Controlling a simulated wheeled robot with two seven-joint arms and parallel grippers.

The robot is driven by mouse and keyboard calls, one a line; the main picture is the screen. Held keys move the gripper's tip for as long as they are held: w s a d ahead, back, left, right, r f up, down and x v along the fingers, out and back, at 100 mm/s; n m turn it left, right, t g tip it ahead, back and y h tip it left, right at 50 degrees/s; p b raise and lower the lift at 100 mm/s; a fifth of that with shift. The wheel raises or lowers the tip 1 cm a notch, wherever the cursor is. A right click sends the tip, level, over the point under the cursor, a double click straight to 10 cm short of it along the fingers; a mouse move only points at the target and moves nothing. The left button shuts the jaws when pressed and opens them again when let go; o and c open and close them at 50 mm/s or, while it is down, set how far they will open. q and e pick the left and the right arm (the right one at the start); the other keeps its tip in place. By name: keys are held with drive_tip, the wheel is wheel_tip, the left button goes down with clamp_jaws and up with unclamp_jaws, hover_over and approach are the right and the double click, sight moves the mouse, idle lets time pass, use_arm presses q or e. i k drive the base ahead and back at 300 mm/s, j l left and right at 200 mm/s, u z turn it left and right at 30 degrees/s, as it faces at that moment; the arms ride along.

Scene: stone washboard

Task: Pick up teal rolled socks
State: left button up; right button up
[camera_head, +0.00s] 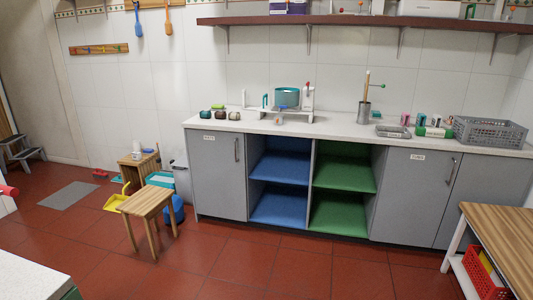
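A small dark teal rounded bundle (205,114), which looks like the rolled socks, sits near the left end of the long white counter (330,130). A dark brown bundle (220,115) and a grey-beige bundle (235,116) sit in a row to its right. A green item (217,107) lies just behind them. The bundles are small in the picture, so their exact form is hard to tell. Neither of my grippers is in view.
A teal basin (287,97) stands right of the bundles; a metal canister (364,113) and grey crate (490,132) are farther right. A wooden stool (148,203) stands on the floor left of the cabinets. Red floor (270,265) before the counter is clear.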

sight(204, 114)
drive_tip(key=i+z, duration=0.15)
drive_tip(key=i, duration=2.1)
